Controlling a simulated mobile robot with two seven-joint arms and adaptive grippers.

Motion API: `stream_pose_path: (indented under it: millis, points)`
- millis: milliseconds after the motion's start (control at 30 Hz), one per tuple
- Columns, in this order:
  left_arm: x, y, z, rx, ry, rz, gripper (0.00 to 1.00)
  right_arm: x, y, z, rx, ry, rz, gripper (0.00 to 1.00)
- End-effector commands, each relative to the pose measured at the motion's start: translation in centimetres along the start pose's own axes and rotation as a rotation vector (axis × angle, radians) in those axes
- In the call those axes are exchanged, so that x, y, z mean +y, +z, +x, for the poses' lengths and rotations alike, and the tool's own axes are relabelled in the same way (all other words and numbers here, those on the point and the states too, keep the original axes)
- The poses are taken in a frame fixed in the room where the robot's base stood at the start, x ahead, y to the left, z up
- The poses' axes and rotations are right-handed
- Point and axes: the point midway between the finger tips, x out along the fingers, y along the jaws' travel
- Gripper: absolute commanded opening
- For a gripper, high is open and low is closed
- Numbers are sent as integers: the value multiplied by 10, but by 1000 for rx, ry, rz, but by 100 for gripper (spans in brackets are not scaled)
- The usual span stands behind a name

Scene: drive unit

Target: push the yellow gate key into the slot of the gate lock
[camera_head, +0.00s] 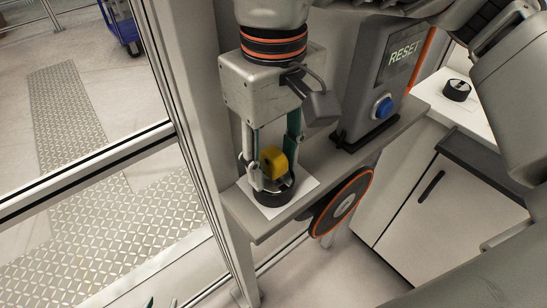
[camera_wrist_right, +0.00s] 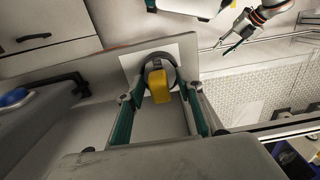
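The yellow gate key (camera_head: 272,160) stands at the black round lock (camera_head: 270,194) on a white plate at the shelf's end. The key (camera_wrist_right: 159,86) and dark ring (camera_wrist_right: 168,65) also show in the right wrist view. How deep the key sits in the slot is hidden. My right gripper (camera_head: 268,178) points down over the lock, with its fingers on either side of the key. In the right wrist view its fingertips (camera_wrist_right: 162,92) are wide apart with gaps to the key. My left gripper (camera_wrist_right: 236,44) looks open and empty, away from the shelf; only its tips show at the head view's bottom edge.
A grey reset box (camera_head: 376,75) with a blue button (camera_head: 383,107) stands on the shelf behind. An orange-edged wheel (camera_head: 342,203) is under the shelf. A small black round part (camera_head: 457,90) sits on a white cabinet top at right. Glazed framing stands at left.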

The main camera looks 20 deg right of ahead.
Motion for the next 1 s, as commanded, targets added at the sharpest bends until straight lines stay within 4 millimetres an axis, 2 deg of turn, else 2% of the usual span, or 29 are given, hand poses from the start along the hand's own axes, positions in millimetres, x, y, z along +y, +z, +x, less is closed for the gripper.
stream_pose_path:
  millis: [267, 367, 467, 800, 1000]
  points:
    - [1, 3, 0, -5, 2, 1, 36, 0, 0, -1, 0, 0, 0, 35]
    - [1, 3, 0, -5, 2, 0, 36, 0, -1, -6, 3, 1, 2, 35]
    - [1, 2, 0, -4, 2, 0, 36, 0, -1, -19, 5, 2, 2, 35]
    - [1, 2, 0, -2, 2, 0, 36, 0, -1, -87, 5, 1, 2, 35]
    - [1, 1, 0, -2, 2, 0, 36, 0, 0, -112, 2, 1, 1, 35]
